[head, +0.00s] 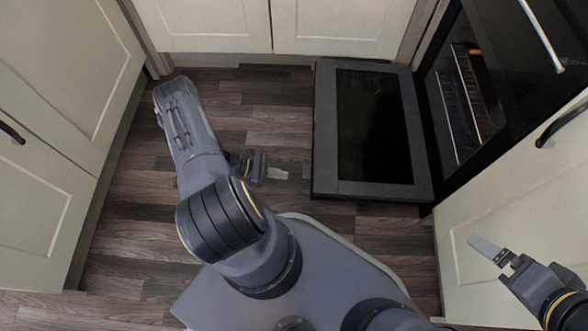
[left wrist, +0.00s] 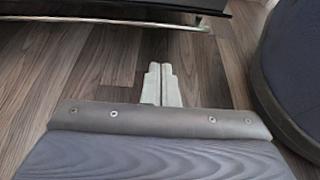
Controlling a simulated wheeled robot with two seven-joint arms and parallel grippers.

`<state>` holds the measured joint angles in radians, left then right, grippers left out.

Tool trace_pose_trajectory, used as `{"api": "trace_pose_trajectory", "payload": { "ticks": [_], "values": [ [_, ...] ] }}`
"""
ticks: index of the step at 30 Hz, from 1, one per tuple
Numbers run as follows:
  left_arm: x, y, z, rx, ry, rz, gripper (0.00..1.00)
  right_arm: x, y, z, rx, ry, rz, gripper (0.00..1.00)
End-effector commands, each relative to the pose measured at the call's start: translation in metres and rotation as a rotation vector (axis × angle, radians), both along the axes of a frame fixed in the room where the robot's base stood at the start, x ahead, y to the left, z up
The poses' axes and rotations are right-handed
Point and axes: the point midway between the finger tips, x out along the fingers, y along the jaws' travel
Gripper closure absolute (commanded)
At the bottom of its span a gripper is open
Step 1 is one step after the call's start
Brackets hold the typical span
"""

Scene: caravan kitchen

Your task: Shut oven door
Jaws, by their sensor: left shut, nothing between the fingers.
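The oven door (head: 324,130) is folded all the way down and lies open above the floor, its dark glass facing up. The oven (head: 455,100) stands at the right with its cavity and racks exposed. My left gripper (head: 278,173) is shut and empty, a little left of the door's outer edge and apart from it. In the left wrist view, the closed fingertips (left wrist: 161,84) point toward the door's dark edge (left wrist: 100,12) and a pale handle bar (left wrist: 110,25). My right gripper (head: 485,247) is in front of the cream cabinet at right, below the door; its finger gap is not clear.
Cream cabinets (head: 60,80) line the left, and more stand at the back (head: 340,25). A cream cabinet with a black handle (head: 562,122) is right of the oven.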

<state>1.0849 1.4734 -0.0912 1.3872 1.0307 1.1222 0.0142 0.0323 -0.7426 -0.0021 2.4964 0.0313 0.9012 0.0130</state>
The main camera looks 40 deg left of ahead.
Motion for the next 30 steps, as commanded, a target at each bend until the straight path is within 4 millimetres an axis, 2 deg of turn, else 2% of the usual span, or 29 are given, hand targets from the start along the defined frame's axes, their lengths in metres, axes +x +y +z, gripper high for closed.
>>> {"api": "trace_pose_trajectory", "payload": {
  "ticks": [14,16,21,30],
  "values": [
    [0.046,-0.077,-0.037,-0.002,0.000,-0.007,1.00,0.000,0.000,-0.033,0.000,0.000,0.000,0.00],
    [0.046,-0.073,-0.018,0.003,-0.002,-0.006,1.00,0.000,0.000,-0.031,0.000,0.000,0.000,0.00],
    [0.046,-0.074,0.001,0.002,-0.001,-0.005,1.00,0.000,0.000,-0.034,0.000,0.000,0.000,0.00],
    [0.045,-0.074,0.008,0.001,-0.001,-0.005,1.00,0.000,0.000,-0.035,0.000,0.000,0.000,0.00]
  ]
}}
